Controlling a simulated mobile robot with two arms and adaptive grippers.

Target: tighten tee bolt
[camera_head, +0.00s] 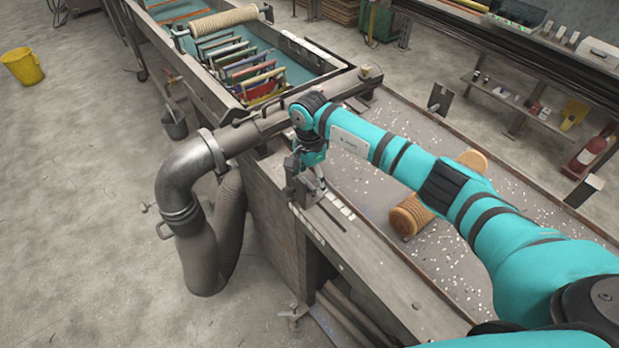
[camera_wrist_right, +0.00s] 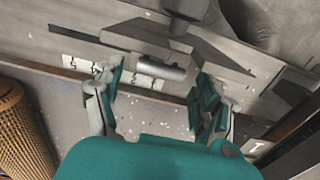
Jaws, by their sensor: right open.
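My right gripper (camera_head: 312,188) reaches down over the near side of the bench, at a grey metal clamp block (camera_head: 296,188) on its edge. In the right wrist view the gripper (camera_wrist_right: 160,82) is open, with its two fingers apart. A short grey metal rod (camera_wrist_right: 158,70), which looks like the tee bolt's bar, lies between and just beyond the fingertips. It shows no clear contact with either finger. Grey angled plates (camera_wrist_right: 150,38) stand behind the rod. In the head view the bolt is hidden or too small to tell. My left gripper is not in view.
A large grey pipe elbow (camera_head: 185,170) and hose stand left of the bench. A wicker-like mesh roll (camera_head: 410,215) lies behind my right arm; it also shows in the wrist view (camera_wrist_right: 22,130). A rack of coloured frames (camera_head: 245,68) stands further back. The left floor is mostly clear.

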